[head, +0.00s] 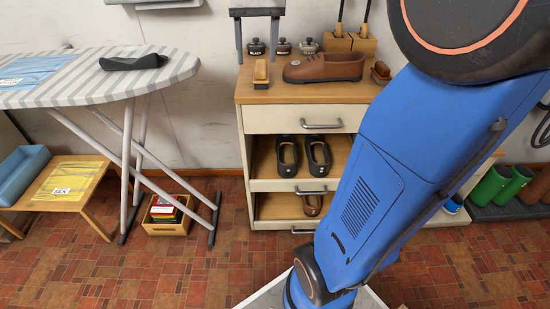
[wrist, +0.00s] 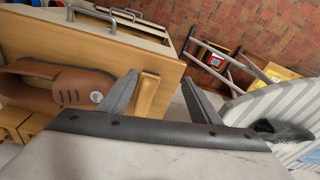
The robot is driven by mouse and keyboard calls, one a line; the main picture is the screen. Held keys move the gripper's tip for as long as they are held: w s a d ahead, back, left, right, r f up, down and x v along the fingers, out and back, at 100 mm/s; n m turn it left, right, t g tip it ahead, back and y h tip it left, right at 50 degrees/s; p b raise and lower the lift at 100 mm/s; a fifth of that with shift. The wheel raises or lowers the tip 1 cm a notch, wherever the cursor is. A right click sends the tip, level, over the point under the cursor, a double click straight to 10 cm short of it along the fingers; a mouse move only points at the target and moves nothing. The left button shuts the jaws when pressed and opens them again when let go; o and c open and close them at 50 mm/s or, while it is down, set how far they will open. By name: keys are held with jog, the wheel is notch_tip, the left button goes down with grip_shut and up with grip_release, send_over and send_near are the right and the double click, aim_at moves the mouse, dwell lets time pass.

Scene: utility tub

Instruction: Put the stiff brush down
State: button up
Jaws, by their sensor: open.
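A wooden brush (head: 261,74), which I take to be the stiff brush, stands on the cabinet top at its left front edge. It also shows in the wrist view (wrist: 148,93), beside the left finger. My gripper (head: 256,60) is open, its two grey fingers pointing down with the brush just below and between their tips in the head view. The wrist view shows the fingers (wrist: 160,79) spread apart with nothing held. Another brush (head: 380,72) stands right of the brown shoe (head: 323,68).
The cabinet (head: 290,96) also bears several polish jars (head: 283,47) at the back. A striped ironing board (head: 110,84) stands to the left. My blue arm covers the right side.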

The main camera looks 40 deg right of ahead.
jog(key=s+a+f+n+t, duration=0.1)
jog(key=s+a+f, duration=0.3)
jog(key=s+f, duration=0.5)
jog(key=s+a+f+n+t, duration=0.2)
jog(key=s+a+f+n, duration=0.2)
jog(key=s+f, duration=0.4)
jog(key=s+a, duration=0.1)
jog(key=s, duration=0.4)
jog(key=shift+a+f+t, duration=0.3)
jog(key=shift+f, duration=0.1)
jog(key=shift+s, duration=0.1)
